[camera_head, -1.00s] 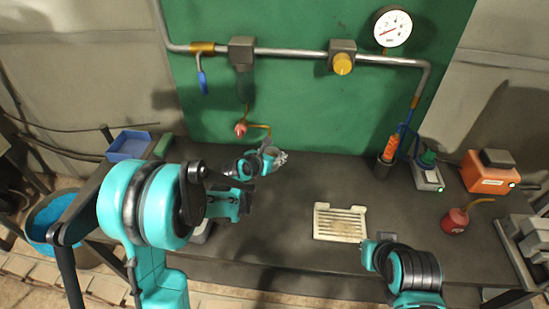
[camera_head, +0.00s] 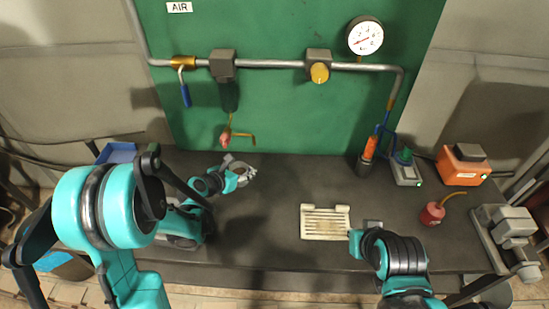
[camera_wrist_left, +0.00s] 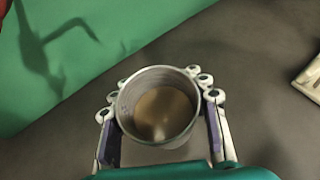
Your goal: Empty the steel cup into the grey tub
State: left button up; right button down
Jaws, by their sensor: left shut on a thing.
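My left gripper (camera_head: 245,173) is shut on the steel cup (camera_head: 238,168) above the dark bench, below the red-handled tap. In the left wrist view the cup (camera_wrist_left: 124,101) sits between the two fingers with its round mouth facing the camera. Its inside has a brownish floor or contents; I cannot tell which. A round tub with blue inside (camera_head: 72,266) stands low at the left, mostly hidden by my left arm; I cannot make out its wall colour now. My right gripper (camera_head: 356,241) is low over the bench's front, its fingers unclear.
A cream slotted tray (camera_head: 325,222) lies on the bench. The tap (camera_head: 226,138) hangs near the cup. A red oil can (camera_head: 432,214), an orange box (camera_head: 462,168) and a grey machine (camera_head: 505,228) stand at the right. The bench between cup and tray is clear.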

pick_arm(q)
jog(key=s+a+r+m+g+h+p, duration=0.25)
jog(key=s+a+r+m, duration=0.2)
jog(key=s+a, duration=0.5)
jog(key=s+a+r+m+g+h+p, duration=0.1)
jog(key=s+a+r+m+g+h, duration=0.25)
jog(key=s+a+r, duration=0.45)
jog(key=shift+s+a+f+m+g+y+p, duration=0.25)
jog(key=shift+a+f+y, duration=0.6)
jog(key=shift+f+y, duration=1.15)
jog(key=shift+s+a+f+m+g+y+p, duration=0.1)
jog(key=shift+s+a+f+g+y, duration=0.2)
jog(key=shift+a+f+y, duration=1.55)
jog(key=shift+s+d+f+m+g+y+p, duration=0.3)
jog(key=shift+f+y, duration=0.85)
jog(key=shift+f, duration=1.85)
jog(key=shift+w+a+r+y, duration=0.15)
jog(key=shift+r+y, duration=0.1)
jog(key=shift+y, duration=0.15)
jog(key=shift+r+y+p, duration=0.1)
jog(key=shift+y+p, duration=0.2)
jog(key=shift+y, duration=0.1)
jog(key=shift+a+r+g+y, duration=0.1)
jog(key=shift+g+y, duration=0.15)
jog(key=shift+y, duration=0.15)
